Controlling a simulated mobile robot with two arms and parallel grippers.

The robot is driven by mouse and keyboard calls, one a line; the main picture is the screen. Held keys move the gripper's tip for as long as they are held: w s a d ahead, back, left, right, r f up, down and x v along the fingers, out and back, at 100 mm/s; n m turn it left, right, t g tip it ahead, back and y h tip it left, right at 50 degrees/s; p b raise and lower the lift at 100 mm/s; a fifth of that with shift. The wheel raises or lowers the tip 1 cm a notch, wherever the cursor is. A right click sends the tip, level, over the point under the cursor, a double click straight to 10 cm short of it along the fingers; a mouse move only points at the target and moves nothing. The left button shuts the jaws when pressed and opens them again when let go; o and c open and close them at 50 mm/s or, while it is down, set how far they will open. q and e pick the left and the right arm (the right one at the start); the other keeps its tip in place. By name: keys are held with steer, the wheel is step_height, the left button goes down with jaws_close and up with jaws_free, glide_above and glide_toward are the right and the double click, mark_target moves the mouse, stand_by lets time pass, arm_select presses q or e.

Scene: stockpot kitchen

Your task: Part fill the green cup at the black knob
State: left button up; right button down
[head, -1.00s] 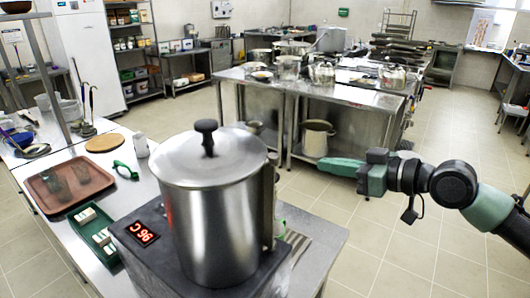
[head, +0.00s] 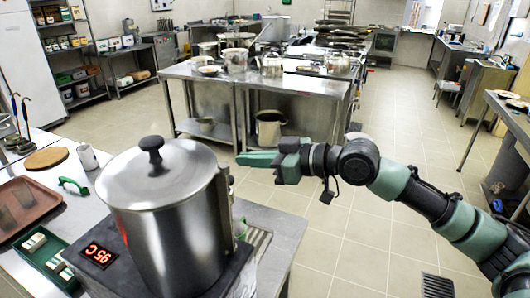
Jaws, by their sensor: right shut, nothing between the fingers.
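A large steel stockpot (head: 172,230) with a lid stands on a dark heater base at lower left. A black knob (head: 151,146) tops its lid. A vertical fitting (head: 224,190) runs up the pot's right side; any knob there is hidden. My left gripper is out of view.
A steel table (head: 210,75) stands behind.

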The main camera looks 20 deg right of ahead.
mark_target(233, 182)
arm_select(q)
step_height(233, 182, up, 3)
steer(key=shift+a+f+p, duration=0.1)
steer(key=shift+p, duration=0.95)
arm_select(e)
step_height(233, 182, down, 5)
steer(key=w+a, duration=0.2)
steer(key=shift+w+a, duration=0.3)
steer(key=shift+w, duration=0.05)
steer(key=shift+a, duration=0.1)
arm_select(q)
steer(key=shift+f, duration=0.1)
arm_select(e)
steer(key=shift+f, duration=0.1)
steer(key=shift+f+b, duration=0.95)
steer(key=shift+b, duration=0.15)
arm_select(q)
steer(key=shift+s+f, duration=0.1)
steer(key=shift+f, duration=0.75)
arm_select(e)
steer(key=shift+s, duration=0.1)
steer(key=shift+f, duration=0.25)
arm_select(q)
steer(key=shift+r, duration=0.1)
arm_select(e)
steer(key=shift+r, duration=0.15)
